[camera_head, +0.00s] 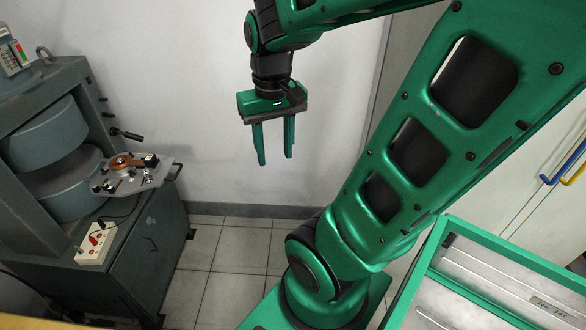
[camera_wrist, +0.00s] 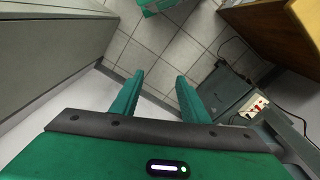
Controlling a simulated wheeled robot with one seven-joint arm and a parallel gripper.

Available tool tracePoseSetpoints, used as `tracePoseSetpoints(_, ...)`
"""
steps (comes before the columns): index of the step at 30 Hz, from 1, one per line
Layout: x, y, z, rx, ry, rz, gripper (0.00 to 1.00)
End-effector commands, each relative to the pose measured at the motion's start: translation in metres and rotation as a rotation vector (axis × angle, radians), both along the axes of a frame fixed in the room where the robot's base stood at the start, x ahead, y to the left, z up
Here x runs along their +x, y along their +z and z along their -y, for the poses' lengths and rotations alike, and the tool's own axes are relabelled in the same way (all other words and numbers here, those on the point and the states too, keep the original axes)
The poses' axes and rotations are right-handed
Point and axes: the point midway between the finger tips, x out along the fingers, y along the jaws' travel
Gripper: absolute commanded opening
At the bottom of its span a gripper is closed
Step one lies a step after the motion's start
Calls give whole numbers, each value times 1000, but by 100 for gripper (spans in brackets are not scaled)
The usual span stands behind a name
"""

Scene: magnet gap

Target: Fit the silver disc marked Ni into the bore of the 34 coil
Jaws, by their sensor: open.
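My gripper (camera_head: 276,158) hangs with its fingers pointing down in front of the white wall. It is open and empty, and its fingers also show apart in the wrist view (camera_wrist: 160,79). It is to the right of the large magnet (camera_head: 45,137), well apart from it. A small copper-coloured coil (camera_head: 124,162) lies on a metal plate (camera_head: 150,178) that juts out from the magnet's gap. I cannot read a 34 on the coil. I cannot make out a silver disc marked Ni in either view.
A white control box (camera_head: 97,243) with red parts sits on the magnet's cabinet (camera_head: 155,260); the box also shows in the wrist view (camera_wrist: 258,104). A black handle (camera_head: 127,134) sticks out beside the magnet. A green-rimmed tray (camera_head: 510,258) is at the lower right. Tiled floor (camera_head: 235,250) is clear below my gripper.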

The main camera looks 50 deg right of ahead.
Motion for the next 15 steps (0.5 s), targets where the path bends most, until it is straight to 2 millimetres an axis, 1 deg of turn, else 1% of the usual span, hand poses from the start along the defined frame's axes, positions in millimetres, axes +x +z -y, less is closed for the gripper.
tracePoseSetpoints(1, -21, -5, -3, 13, -24, -7, 41)
tracePoseSetpoints(3, -42, -10, -6, 26, -49, -18, 41)
tracePoseSetpoints(4, -49, -13, -8, 32, -57, -24, 41)
tracePoseSetpoints(6, -61, -16, -4, 42, -69, -29, 41)
tracePoseSetpoints(9, -69, -19, -5, 49, -79, -35, 41)
tracePoseSetpoints(15, -70, -19, -6, 49, -80, -36, 41)
